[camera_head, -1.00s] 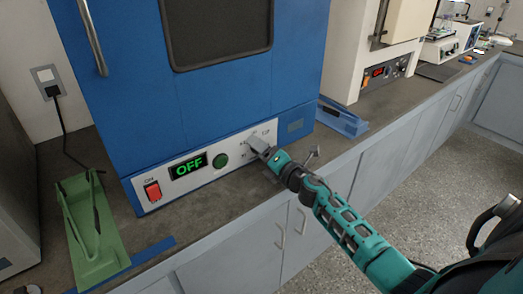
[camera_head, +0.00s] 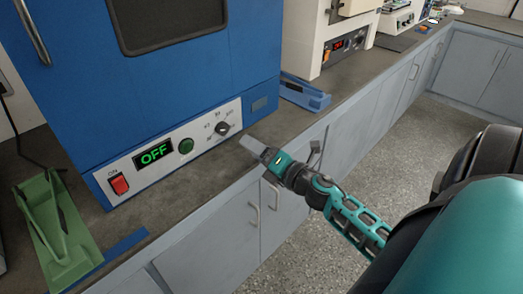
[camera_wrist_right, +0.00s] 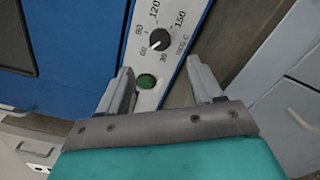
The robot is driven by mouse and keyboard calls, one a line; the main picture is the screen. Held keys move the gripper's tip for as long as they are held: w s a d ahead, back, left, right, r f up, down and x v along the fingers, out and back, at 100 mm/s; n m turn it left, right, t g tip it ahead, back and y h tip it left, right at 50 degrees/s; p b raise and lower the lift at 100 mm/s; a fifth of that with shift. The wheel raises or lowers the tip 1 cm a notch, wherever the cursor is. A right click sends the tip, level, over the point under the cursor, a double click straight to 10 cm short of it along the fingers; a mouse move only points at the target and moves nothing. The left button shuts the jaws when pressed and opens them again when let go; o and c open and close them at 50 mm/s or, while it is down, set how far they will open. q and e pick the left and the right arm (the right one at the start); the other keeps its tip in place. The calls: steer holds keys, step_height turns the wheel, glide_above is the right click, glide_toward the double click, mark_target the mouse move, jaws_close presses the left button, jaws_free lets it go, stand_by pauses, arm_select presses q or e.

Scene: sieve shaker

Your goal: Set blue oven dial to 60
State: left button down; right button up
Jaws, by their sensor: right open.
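The blue oven (camera_head: 180,75) stands on the counter. Its black dial (camera_head: 222,128) is on the white front panel, right of a green button (camera_head: 186,146). In the right wrist view the dial (camera_wrist_right: 159,40) has a numbered scale, and its white mark appears to point to the 60 side. My right gripper (camera_head: 252,146) is open and empty, in front of the panel and apart from the dial. In the wrist view its fingers (camera_wrist_right: 163,80) are spread, with the dial beyond the gap between them. My left gripper is not in view.
The oven display (camera_head: 154,153) reads OFF, with a red ON switch (camera_head: 119,185) beside it. A green holder (camera_head: 55,230) is at the left, a blue tray (camera_head: 305,93) at the right. The room before the panel is clear.

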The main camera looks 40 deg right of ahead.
steer(key=shift+s, duration=0.85)
